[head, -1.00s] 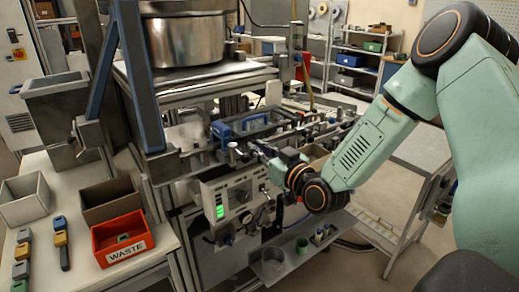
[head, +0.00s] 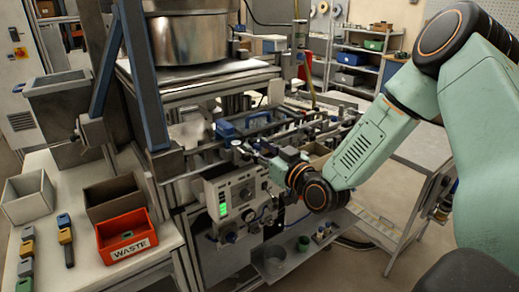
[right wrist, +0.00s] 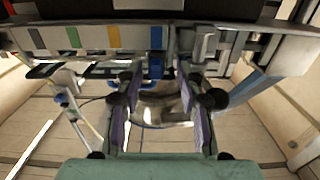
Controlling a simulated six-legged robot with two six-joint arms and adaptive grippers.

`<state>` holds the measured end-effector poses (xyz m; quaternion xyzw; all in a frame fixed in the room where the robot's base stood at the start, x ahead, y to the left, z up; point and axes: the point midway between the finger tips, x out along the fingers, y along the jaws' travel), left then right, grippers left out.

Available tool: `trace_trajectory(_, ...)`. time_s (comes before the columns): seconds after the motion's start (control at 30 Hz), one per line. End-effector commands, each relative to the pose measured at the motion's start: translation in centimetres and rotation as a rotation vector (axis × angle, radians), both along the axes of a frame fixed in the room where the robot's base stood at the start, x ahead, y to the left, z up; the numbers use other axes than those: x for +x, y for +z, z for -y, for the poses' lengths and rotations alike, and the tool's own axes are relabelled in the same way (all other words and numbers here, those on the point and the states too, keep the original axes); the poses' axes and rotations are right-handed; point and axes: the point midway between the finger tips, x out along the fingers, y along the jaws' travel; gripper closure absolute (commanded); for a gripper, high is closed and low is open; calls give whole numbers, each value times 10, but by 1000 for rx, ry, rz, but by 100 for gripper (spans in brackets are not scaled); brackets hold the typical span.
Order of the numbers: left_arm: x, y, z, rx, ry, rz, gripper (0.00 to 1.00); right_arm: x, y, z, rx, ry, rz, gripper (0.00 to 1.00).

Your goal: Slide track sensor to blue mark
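My right gripper (head: 262,152) reaches in from the right at the front of the machine, above its control panel. In the right wrist view its two fingers (right wrist: 159,85) stand apart, with a gap between them. A rail (right wrist: 100,37) crosses the top of that view, with green (right wrist: 38,38) and orange (right wrist: 72,37) marks on its left part. A narrow blue piece (right wrist: 156,52) hangs at the rail just beyond the fingertips. A grey block (right wrist: 201,46) sits to its right. I cannot tell for sure which piece is the track sensor or the blue mark. My left gripper is not in view.
The control panel (head: 240,196) with a green display sits below my gripper. A red waste bin (head: 126,238), a brown bin (head: 112,198) and a grey bin (head: 27,197) stand on the left table. A blue-handled part (head: 225,129) is on the machine left of the gripper.

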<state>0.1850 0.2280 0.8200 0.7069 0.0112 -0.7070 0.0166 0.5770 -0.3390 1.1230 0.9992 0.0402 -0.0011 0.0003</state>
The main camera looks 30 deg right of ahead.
Motion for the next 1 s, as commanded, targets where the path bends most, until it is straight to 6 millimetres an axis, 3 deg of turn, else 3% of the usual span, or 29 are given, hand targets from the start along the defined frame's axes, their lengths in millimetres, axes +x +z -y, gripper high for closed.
trace_trajectory(0.23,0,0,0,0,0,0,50,-5,0,0,3,-3,0,62)
trace_trajectory(0.7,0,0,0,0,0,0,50,-44,0,5,6,-6,0,62)
trace_trajectory(1.0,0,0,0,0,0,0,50,-59,-1,11,2,-17,-7,62)
